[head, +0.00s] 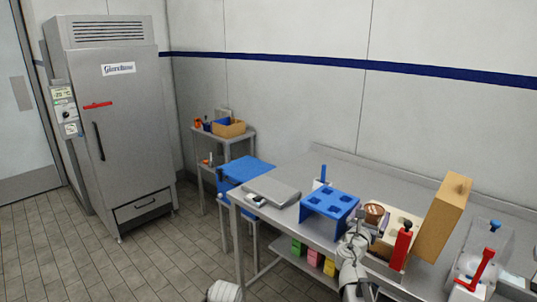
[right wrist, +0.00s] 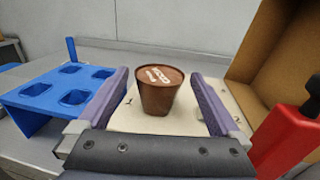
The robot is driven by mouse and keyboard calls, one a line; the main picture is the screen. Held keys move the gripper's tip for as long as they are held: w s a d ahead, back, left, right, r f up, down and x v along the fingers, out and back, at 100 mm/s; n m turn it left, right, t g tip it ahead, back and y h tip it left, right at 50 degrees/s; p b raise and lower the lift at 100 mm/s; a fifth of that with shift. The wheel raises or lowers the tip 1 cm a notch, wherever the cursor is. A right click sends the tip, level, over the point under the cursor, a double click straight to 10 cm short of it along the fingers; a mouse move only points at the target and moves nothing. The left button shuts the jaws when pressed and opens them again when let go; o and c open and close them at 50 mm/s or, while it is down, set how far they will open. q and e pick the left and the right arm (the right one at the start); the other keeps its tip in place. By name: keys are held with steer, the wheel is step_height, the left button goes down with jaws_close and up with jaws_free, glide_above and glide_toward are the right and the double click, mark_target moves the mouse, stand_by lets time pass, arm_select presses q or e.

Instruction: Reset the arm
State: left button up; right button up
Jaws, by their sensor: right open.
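My right gripper (head: 366,232) is over the steel counter in the head view, its arm coming up from the bottom. In the right wrist view its two purple fingers (right wrist: 162,92) are spread wide apart. A brown cup with lettering on its top (right wrist: 158,90) stands upright between or just beyond the fingers, with gaps on both sides. The cup also shows in the head view (head: 374,211). It stands on or just by a pale board with numbers (right wrist: 128,118). A pale rounded part of mine shows at the bottom edge of the head view, but my left gripper does not show.
A blue stand with square holes (head: 328,201) is left of the cup. A red item with a black top (head: 399,246) and an open cardboard box (head: 440,222) are close on the right. A clear container (head: 489,244) is farther right. A grey flat device (head: 270,190) lies left.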

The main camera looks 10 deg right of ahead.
mark_target(376, 205)
steer(key=x, duration=0.6)
steer(key=shift+w+d, duration=0.1)
steer(key=shift+w, duration=0.05)
steer(key=shift+r, duration=0.25)
steer(key=shift+f, duration=0.15)
